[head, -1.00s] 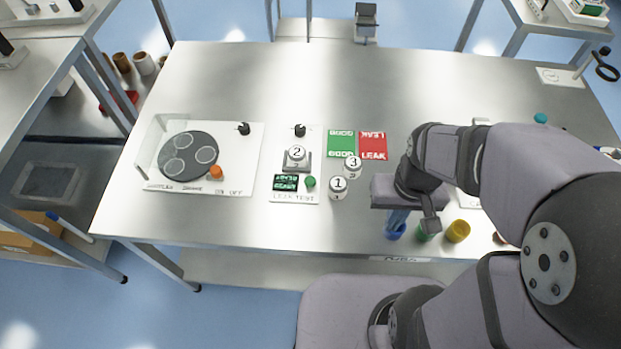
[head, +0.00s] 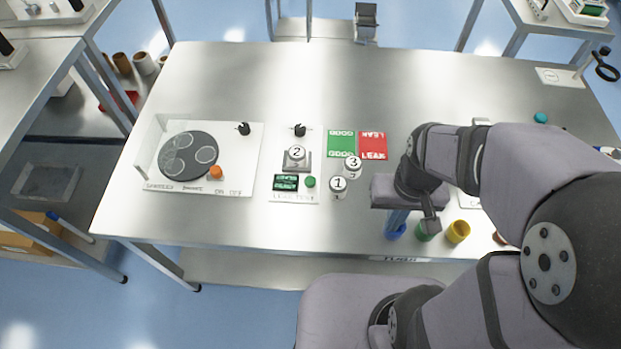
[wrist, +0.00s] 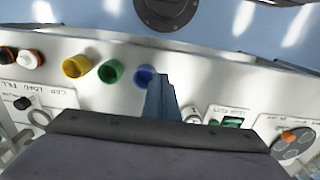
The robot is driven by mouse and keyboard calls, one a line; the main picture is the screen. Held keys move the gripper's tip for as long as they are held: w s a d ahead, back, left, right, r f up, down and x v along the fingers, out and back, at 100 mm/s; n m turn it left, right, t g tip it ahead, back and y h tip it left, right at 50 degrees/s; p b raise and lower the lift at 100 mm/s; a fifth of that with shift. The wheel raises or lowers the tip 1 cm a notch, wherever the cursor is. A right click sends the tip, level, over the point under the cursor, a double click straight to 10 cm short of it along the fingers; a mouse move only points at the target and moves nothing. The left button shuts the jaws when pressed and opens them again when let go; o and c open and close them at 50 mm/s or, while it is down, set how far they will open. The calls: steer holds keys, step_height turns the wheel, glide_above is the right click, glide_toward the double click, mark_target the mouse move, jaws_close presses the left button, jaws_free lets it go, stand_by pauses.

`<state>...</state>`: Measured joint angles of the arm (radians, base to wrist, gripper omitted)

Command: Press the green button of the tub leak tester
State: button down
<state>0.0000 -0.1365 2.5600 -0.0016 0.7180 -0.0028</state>
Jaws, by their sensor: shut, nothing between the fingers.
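The leak tester (head: 293,165) is a white panel in the middle of the bench, with a small dark display (head: 286,182) at its front. The green button (head: 310,182) is right of the display. A tub marked 2 (head: 297,154) stands on the tester's pad. Tubs marked 1 (head: 338,184) and 3 (head: 353,165) stand to the right of the tester. My gripper (head: 397,223) is shut and empty, right of the tester, pointing down near the blue cup. In the wrist view, its fingers (wrist: 161,98) show beside the blue cup, with the tester's display (wrist: 233,122) to their right.
A green card (head: 341,143) and a red LEAK card (head: 373,145) lie behind the tubs. Blue (head: 395,232), green (head: 423,234) and yellow (head: 458,231) cups stand along the front edge. A panel with a dark disc (head: 188,155) and an orange knob (head: 216,172) is at the left.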

steer(key=shift+r, duration=0.1)
steer(key=a+m+g+y+p, duration=0.3)
steer(key=a+m+y+p, duration=0.25)
steer(key=a+p, duration=0.35)
steer(key=w+a+r+m+t+y, duration=0.1)
steer(key=w+a+m+t, duration=0.2)
steer(key=w, duration=0.4)
steer(key=w+a+r+m+t+y+b, duration=0.1)
steer(key=w+a+r+m+t+y, duration=0.1)
steer(key=w, duration=0.5)
steer(key=a+m+t, duration=0.1)
steer(key=a+m, duration=0.1)
steer(key=shift+w+a, duration=0.25)
steer(key=shift+a, duration=0.1)
